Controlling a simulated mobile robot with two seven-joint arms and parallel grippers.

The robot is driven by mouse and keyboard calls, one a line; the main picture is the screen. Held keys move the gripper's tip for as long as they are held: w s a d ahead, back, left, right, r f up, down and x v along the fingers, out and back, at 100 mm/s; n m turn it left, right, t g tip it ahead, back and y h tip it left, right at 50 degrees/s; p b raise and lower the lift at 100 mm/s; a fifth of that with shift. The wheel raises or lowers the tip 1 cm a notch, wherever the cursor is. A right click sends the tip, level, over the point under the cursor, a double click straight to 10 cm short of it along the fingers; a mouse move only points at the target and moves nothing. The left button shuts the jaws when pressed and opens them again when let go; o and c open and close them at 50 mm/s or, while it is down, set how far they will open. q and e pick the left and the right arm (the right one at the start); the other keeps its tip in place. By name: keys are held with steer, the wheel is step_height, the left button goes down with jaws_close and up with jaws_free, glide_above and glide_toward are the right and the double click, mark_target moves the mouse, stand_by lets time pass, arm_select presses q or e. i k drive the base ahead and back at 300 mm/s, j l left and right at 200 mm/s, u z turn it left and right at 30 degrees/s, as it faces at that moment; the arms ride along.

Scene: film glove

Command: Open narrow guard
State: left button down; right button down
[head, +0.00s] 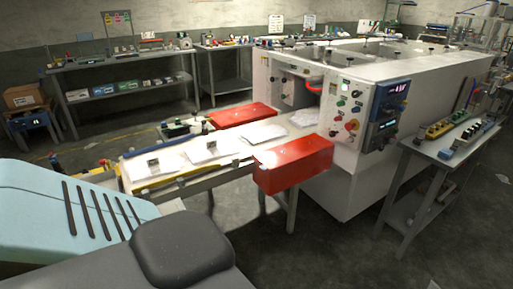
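A large white machine (345,185) stands at centre right, with buttons on its front panel and a dark control screen unit (384,115). A conveyor with yellow side rails (165,183) runs into its opening, carrying several white flat packs (205,151). A red box-shaped cover (292,167) sits on the near side of the conveyor, and another red cover (243,114) on the far side. A red handle (314,87) shows by the opening. I cannot tell which part is the narrow guard. Neither of my grippers is in view.
A side table (425,148) with tools stands right of the machine. Bare floor (265,240) lies in front of the conveyor and machine.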

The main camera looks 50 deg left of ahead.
mark_target(271, 158)
steer(key=i+u, duration=0.35)
steer(key=i+l+u, duration=0.2)
steer(key=i+u, duration=0.15)
steer(key=i+l+u, duration=0.25)
steer(key=i+u, duration=0.15)
